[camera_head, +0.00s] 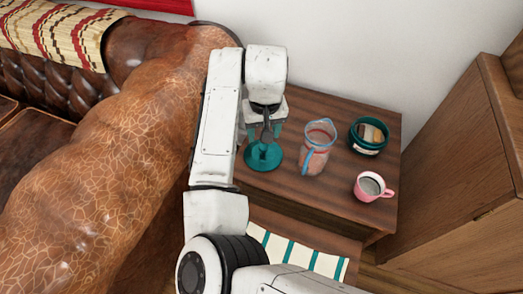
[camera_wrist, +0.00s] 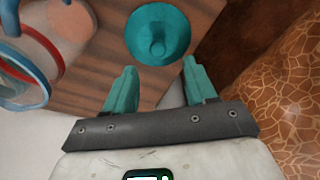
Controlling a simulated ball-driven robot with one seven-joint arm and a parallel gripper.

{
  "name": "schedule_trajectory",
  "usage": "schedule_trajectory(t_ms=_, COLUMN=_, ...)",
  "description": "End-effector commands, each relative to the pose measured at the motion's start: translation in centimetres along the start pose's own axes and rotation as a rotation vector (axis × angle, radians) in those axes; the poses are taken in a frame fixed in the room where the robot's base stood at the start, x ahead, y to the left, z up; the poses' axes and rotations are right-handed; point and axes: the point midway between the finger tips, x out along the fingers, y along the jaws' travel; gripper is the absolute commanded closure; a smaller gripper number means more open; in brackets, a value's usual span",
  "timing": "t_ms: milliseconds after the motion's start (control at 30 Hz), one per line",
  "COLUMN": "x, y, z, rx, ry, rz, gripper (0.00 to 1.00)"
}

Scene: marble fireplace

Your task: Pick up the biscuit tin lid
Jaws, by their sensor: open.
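The biscuit tin lid (camera_head: 263,157) is a round teal disc with a knob, lying on the brown wooden side table (camera_head: 345,207) near the sofa arm. In the wrist view the lid (camera_wrist: 150,27) is at the top centre, its knob facing me. My gripper (camera_head: 262,134) is over the lid in the head view, partly covering it. In the wrist view my gripper's two teal fingers (camera_wrist: 160,64) are open, with nothing between them, and the lid shows beyond their tips. The teal biscuit tin (camera_head: 369,150) stands open at the table's back right with its contents showing.
A clear measuring jug (camera_head: 316,150) with a blue rim and handle stands right of the lid. A pink mug (camera_head: 374,187) with dark contents is farther right. The brown leather sofa (camera_head: 110,165) borders the left, a wooden cabinet (camera_head: 455,165) the right, a white wall the back.

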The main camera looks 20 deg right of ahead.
Motion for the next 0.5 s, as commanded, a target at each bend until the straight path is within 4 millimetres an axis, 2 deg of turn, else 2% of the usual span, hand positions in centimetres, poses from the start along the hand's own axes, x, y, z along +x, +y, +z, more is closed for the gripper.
schedule_trajectory(t_ms=33, x=1.2, y=0.0, z=0.1, rx=-0.001, ry=-0.003, rz=-0.001, gripper=0.44)
schedule_trajectory(t_ms=100, x=2.2, y=0.0, z=0.1, rx=-0.001, ry=-0.003, rz=0.0, gripper=0.44)
schedule_trajectory(t_ms=367, x=4.2, y=0.0, z=0.0, rx=0.0, ry=-0.002, rz=-0.001, gripper=0.44)
schedule_trajectory(t_ms=500, x=6.3, y=0.2, z=0.0, rx=0.0, ry=-0.003, rz=-0.002, gripper=0.44)
